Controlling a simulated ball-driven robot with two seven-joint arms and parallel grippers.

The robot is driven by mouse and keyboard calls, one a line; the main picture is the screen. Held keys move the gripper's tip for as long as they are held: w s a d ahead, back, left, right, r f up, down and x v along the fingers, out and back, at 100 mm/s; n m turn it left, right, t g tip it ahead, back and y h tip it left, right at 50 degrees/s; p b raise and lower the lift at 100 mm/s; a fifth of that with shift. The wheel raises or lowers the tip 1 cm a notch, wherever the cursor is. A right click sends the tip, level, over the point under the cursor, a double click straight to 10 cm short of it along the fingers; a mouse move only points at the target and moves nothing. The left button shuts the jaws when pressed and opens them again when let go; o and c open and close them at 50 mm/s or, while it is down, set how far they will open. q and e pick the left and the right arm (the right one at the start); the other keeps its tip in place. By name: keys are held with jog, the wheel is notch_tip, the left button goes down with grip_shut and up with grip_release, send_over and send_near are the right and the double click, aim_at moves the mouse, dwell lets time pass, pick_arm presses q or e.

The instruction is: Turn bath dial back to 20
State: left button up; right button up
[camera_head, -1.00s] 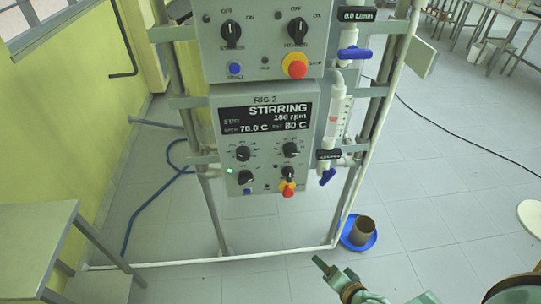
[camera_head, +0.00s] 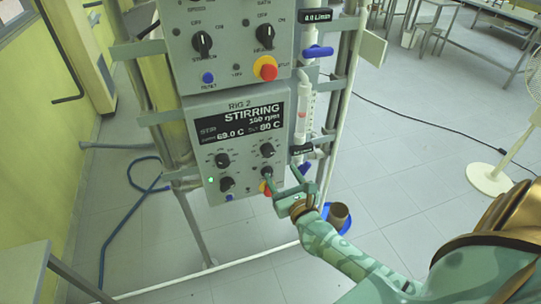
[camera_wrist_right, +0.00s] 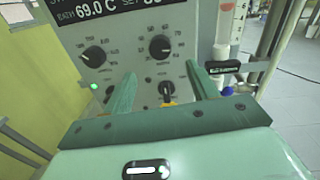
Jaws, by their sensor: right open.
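The RIG 2 control box (camera_head: 240,110) has a display (camera_head: 240,125) reading STIRRING, 69.0 C and set 80 C. Below it are black dials: upper left (camera_head: 222,160), upper right (camera_head: 267,150), lower left (camera_head: 226,184) and lower right (camera_head: 267,172). Their labels are too small to read, so I cannot tell which is the bath dial. My right gripper (camera_head: 284,180) is open in front of the lower right of the panel. In the right wrist view, the lower right dial (camera_wrist_right: 166,89) appears between its fingers, with no visible grip. My left gripper is not in view.
A red and yellow stop button (camera_head: 266,69) sits on the upper box. A flow tube (camera_head: 303,110) with blue-handled valves stands right of the panel, close to my right gripper. A brown pot (camera_head: 339,215) on a blue dish stands on the floor behind my forearm.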

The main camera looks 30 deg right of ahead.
aim_at(269, 154)
jog(key=w, duration=0.3)
jog(key=w+d, duration=0.1)
jog(key=w, duration=0.4)
jog(key=shift+w+d+b, duration=0.3)
jog(key=shift+w+d, duration=0.05)
jog(key=c, duration=1)
